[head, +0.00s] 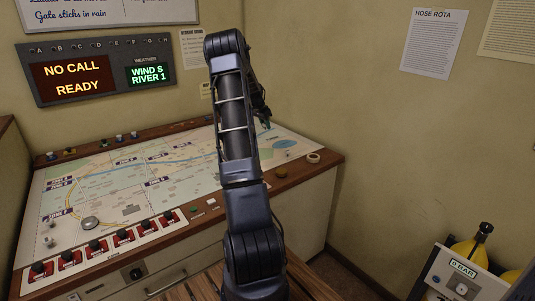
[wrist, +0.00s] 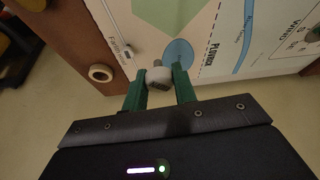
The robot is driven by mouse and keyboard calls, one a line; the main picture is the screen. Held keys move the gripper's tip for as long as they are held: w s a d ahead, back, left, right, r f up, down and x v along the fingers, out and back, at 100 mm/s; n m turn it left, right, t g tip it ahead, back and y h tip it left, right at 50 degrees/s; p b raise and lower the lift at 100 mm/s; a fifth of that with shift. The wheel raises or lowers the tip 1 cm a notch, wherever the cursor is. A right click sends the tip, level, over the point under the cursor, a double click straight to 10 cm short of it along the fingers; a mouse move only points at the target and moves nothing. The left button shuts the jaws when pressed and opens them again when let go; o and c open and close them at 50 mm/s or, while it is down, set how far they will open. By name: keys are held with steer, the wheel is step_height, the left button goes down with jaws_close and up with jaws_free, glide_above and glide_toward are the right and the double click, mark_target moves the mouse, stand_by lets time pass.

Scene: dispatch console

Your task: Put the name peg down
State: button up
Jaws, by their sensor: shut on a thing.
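My gripper (wrist: 159,82) has two green fingers, shut on a small pale grey peg (wrist: 157,76) with a narrower top, in the wrist view. I take this for the name peg; no name is readable on it. In the wrist view it appears in front of the map's edge, beside a blue pond. How high it is above the console, or whether it touches, I cannot tell. In the head view my arm hides most of the gripper, over the right part of the map console (head: 200,190).
A brass knob (head: 281,174) sits on the front rim. Red-based switches (head: 96,246) line the front. Several small knobs (head: 104,143) stand along the back rim.

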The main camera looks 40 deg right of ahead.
mark_target(267, 155)
step_height(267, 155, down, 16)
steer(key=shift+f, duration=0.1)
stand_by(0.5)
steer(key=shift+f, duration=0.15)
steer(key=o, duration=0.9)
steer(key=shift+o, duration=0.2)
